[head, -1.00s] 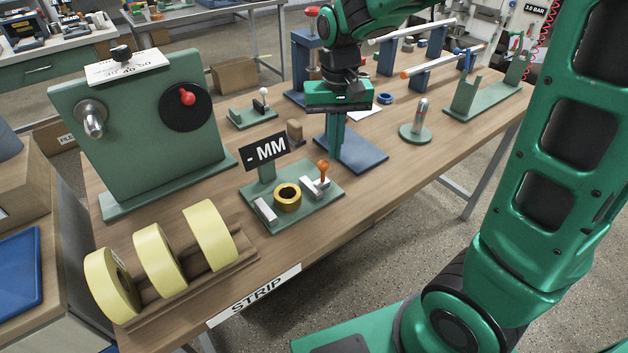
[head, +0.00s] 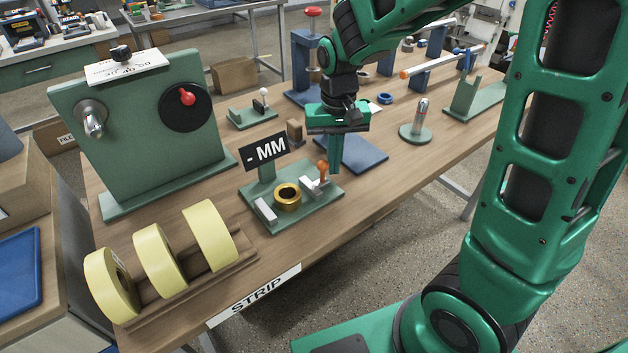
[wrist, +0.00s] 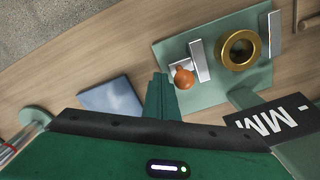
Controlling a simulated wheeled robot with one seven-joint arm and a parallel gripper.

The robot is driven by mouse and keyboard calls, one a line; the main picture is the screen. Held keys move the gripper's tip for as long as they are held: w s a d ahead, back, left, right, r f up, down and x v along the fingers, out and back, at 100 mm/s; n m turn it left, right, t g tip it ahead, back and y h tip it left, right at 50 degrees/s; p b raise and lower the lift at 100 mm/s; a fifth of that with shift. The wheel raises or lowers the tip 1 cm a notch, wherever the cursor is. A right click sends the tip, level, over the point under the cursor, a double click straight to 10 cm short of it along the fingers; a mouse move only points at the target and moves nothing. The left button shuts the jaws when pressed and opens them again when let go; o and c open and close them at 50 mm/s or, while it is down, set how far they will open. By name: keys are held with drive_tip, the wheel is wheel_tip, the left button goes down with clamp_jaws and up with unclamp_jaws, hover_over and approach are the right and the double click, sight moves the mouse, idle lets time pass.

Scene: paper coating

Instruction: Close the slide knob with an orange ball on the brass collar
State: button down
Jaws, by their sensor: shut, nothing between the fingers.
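The orange ball knob (head: 322,168) stands on a pale slide block (head: 312,187) at the right side of the green plate (head: 263,220). The brass collar (head: 287,198) is left of the slide; in the wrist view the collar (wrist: 239,49) lies beyond a pale block (wrist: 199,61), with the orange ball (wrist: 184,78) on the near side. My gripper (head: 335,169) points down, shut and empty, just right of the orange ball. In the wrist view the fingertips (wrist: 160,80) are left of the ball, with a small gap in the picture. Whether they touch it is unclear.
A "- MM" sign (head: 265,150) stands at the plate's back. A blue plate (head: 362,153) lies behind my gripper. A metal pin on a round green base (head: 416,133) is to the right. Yellow rolls (head: 162,252) sit front left.

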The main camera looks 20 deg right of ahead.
sight(321, 162)
drive_tip(key=shift+a, duration=0.15)
drive_tip(key=shift+s+a, duration=0.3)
drive_tip(key=shift+a, duration=0.6)
drive_tip(key=shift+s+a, duration=0.3)
drive_tip(key=shift+a, duration=0.55)
drive_tip(key=shift+r, duration=0.1)
drive_tip(key=shift+w+d+r, duration=0.1)
drive_tip(key=shift+d+r, duration=0.2)
drive_tip(key=shift+r, duration=0.45)
drive_tip(key=shift+w+d+r, duration=0.1)
drive_tip(key=shift+d+r, duration=0.2)
drive_tip(key=shift+r, duration=0.45)
wheel_tip(321, 162, up, 10)
drive_tip(key=shift+r, duration=0.2)
drive_tip(key=shift+a, duration=0.1)
